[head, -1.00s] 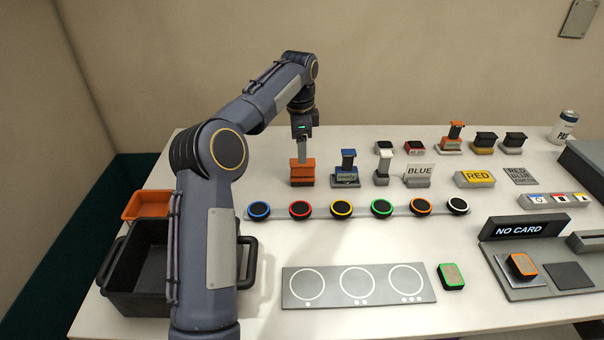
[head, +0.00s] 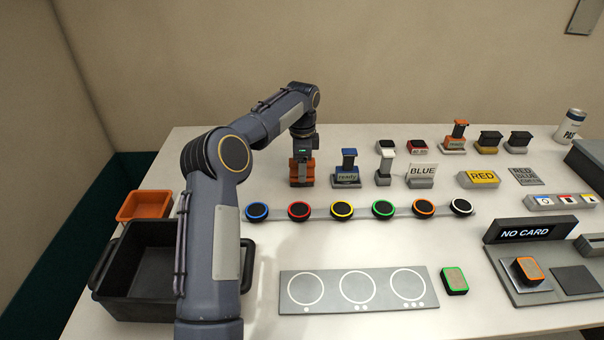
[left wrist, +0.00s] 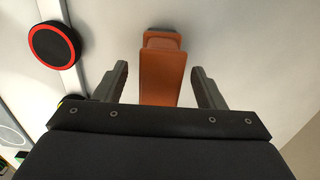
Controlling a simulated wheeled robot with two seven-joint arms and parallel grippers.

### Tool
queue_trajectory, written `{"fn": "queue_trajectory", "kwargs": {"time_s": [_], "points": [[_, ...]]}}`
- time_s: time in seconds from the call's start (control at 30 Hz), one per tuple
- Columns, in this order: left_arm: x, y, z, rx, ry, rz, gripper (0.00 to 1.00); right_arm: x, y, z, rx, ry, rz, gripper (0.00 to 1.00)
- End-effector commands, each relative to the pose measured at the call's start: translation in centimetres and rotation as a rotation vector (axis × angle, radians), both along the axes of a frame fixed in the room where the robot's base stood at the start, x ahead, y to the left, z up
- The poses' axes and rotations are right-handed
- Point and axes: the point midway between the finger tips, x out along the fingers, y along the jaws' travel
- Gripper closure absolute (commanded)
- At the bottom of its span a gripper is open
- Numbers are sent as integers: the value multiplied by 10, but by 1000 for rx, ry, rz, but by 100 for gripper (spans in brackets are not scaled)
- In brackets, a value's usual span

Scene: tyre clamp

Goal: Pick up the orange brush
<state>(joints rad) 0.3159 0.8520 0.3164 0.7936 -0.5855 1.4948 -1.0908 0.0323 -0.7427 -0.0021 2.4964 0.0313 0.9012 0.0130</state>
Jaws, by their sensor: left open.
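The orange brush (head: 310,168) stands on the table at the back, left of the blue-topped tool (head: 348,160). My left gripper (head: 302,172) is lowered over it from above and covers much of it in the head view. In the left wrist view the orange handle (left wrist: 160,75) lies between the two open fingers (left wrist: 160,85), with a gap on each side, so the fingers are around it but apart from it. The brush's underside is hidden. My right gripper is not in view.
The blue-topped tool stands close to the right of the brush. A strip of coloured-ring discs (head: 341,210) runs in front. A black bin (head: 140,305) and an orange tray (head: 145,207) are at the left. A ringed grey plate (head: 330,306) lies nearer.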

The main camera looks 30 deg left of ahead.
Motion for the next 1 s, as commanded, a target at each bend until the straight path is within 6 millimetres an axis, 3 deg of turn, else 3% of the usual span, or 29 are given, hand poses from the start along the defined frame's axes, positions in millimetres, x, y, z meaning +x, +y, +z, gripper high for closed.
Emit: {"fn": "queue_trajectory", "kwargs": {"time_s": [0.1, 0.33, 0.73, 1.0], "points": [[0, 0, -9, 0, 0, 0, 36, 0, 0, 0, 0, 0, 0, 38], [0, 0, -9, 1, -1, 0, 36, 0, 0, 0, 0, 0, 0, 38], [0, 0, -9, 1, -1, 0, 89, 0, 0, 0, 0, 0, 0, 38], [0, 0, -8, 0, -2, 0, 90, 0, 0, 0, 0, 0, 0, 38]]}}
